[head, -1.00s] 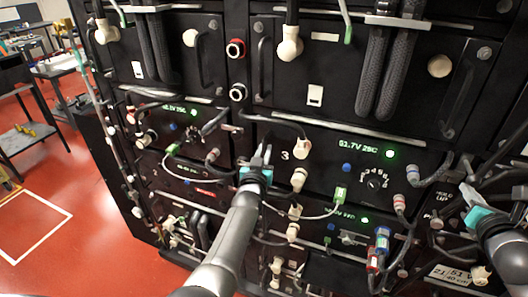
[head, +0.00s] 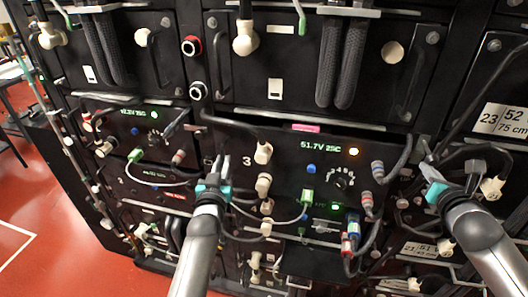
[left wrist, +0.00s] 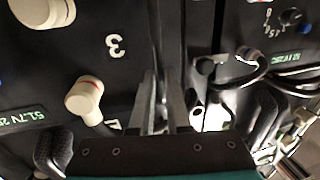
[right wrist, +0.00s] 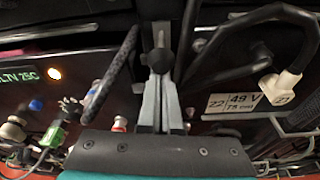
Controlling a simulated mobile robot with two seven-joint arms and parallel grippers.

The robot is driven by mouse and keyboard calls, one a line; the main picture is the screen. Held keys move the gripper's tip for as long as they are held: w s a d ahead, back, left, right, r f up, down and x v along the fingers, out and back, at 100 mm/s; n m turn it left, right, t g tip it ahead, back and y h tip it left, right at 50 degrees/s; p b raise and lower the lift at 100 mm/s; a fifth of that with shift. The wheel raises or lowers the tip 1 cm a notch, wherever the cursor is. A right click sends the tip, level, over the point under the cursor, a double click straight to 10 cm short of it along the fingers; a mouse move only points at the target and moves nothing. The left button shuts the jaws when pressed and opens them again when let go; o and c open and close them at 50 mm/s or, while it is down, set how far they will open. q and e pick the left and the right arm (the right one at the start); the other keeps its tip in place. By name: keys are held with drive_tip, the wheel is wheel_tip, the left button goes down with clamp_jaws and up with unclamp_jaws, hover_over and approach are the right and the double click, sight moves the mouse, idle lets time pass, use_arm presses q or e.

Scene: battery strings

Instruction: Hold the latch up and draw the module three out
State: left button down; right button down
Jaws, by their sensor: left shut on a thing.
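Module three (head: 285,180) is a black drawer with a white "3", a "51.7V 25C" display, a dial and an orange lamp. My left gripper (head: 218,165) is shut at the module's left edge. In the left wrist view its fingers (left wrist: 160,100) close around a dark upright bar, apparently a handle, mostly hidden. My right gripper (head: 428,165) is at the module's upper right corner. In the right wrist view its fingers (right wrist: 161,90) are close together beneath a small dark latch-like piece (right wrist: 160,60); the contact is unclear.
White plugs (head: 263,153) and cables hang in front of the rack. A pink strip (head: 300,127) shows above module three. Coloured connectors (head: 352,230) stick out below it. A smaller module (head: 135,125) lies left. Open red floor (head: 25,215) is at far left.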

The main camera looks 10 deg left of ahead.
use_arm(q)
drive_tip(key=s, duration=1)
drive_tip(key=shift+s+a, duration=0.15)
drive_tip(key=shift+a, duration=0.05)
drive_tip(key=shift+r, duration=0.1)
drive_tip(key=c, duration=0.9)
unclamp_jaws()
drive_tip(key=s+d, duration=0.2)
drive_tip(key=s, duration=0.9)
drive_tip(key=shift+s+d, duration=0.2)
drive_tip(key=shift+s, duration=0.05)
